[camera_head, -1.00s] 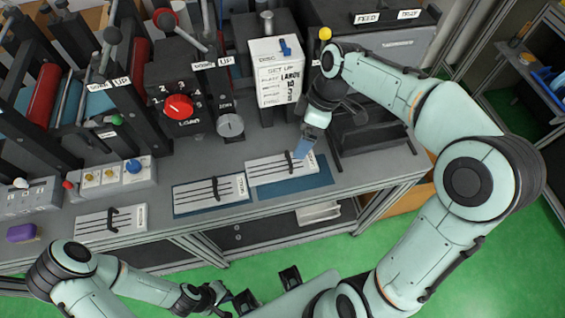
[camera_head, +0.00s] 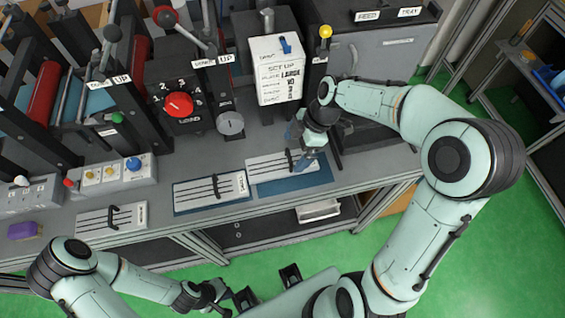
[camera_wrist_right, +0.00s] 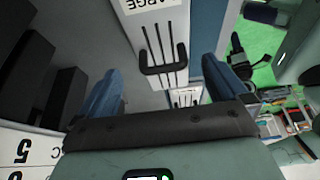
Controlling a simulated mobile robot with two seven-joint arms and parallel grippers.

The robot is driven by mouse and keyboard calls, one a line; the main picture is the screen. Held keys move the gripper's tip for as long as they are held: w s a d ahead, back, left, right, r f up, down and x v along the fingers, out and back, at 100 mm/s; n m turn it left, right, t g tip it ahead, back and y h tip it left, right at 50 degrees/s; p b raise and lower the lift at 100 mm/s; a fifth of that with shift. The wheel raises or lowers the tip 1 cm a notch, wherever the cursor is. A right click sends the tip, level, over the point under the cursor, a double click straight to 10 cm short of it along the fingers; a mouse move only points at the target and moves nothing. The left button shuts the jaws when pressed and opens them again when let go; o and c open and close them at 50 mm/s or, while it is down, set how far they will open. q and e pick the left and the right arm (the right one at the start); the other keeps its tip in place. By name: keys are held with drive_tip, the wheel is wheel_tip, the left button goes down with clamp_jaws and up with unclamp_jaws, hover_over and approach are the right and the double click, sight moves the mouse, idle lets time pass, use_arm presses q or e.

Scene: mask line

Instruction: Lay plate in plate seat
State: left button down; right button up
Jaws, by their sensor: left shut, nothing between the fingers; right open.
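Three white slotted plates with black handles lie on the grey bench: a left plate (camera_head: 92,222), a middle plate (camera_head: 195,193) and a right plate (camera_head: 265,168). The middle and right ones lie on blue mats. My right gripper (camera_head: 299,138) is open above the right plate, near its handle. In the right wrist view, a plate marked LARGE (camera_wrist_right: 150,18) and its handle (camera_wrist_right: 163,62) show ahead, between the blue fingers (camera_wrist_right: 163,95) but apart from them. My left gripper (camera_head: 222,297) is shut and empty, low in front of the bench. I cannot pick out the plate seat.
A set-up card (camera_head: 278,75) reading LARGE stands behind the plates. Beside it are a red LOAD knob (camera_head: 178,105) and a grey dial (camera_head: 230,124). A grey machine (camera_head: 385,50) stands at the back right. A purple block (camera_head: 23,230) lies at the left bench end.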

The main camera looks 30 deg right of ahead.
sight(289, 155)
drive_tip(key=x, duration=0.5)
drive_tip(key=shift+a+r, duration=0.1)
drive_tip(key=shift+a, duration=0.3)
drive_tip(key=c, duration=1.4)
